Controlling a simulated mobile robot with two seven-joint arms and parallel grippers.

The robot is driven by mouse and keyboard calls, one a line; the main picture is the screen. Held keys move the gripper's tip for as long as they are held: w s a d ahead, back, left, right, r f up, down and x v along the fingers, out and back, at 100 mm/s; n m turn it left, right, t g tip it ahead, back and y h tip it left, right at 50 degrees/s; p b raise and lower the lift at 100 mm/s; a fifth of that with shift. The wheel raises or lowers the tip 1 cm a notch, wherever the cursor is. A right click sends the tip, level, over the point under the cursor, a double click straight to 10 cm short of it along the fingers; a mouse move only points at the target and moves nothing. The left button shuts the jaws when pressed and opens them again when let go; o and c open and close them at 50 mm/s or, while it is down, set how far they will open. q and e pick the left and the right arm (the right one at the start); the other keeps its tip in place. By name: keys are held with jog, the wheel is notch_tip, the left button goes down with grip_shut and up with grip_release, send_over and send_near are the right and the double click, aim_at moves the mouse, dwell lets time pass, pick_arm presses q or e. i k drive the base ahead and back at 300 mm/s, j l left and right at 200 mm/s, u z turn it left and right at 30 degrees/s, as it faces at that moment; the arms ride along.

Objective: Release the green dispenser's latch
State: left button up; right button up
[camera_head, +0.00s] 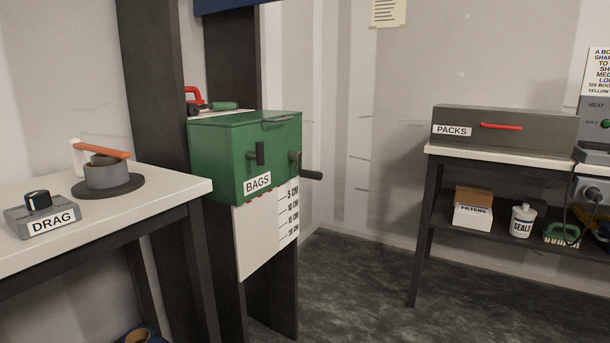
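The green dispenser (222,150) is a box labelled BAGS, mounted on a dark post left of centre in the head view. A small black upright lever (260,153) sits on its front face above the label; it looks like a latch. A dark crank handle (311,174) sticks out at its right side. The lid looks closed, with a thin handle on its front edge. A white scale plate (262,230) marked in cm hangs below the box. Neither of my grippers is in view.
A white-topped bench (140,215) at left holds a DRAG knob box (45,215) and a grey round pot (107,175) with an orange handle. At right, another bench carries a grey PACKS box (505,130). The floor (345,275) between is clear.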

aim_at(258, 155)
jog(key=i+l+u, duration=0.15)
jog(key=i+l, duration=0.35)
jog(key=i, duration=0.25)
jog(key=i+l+u, duration=0.1)
jog(key=i+l, duration=0.55)
jog(key=i, duration=0.1)
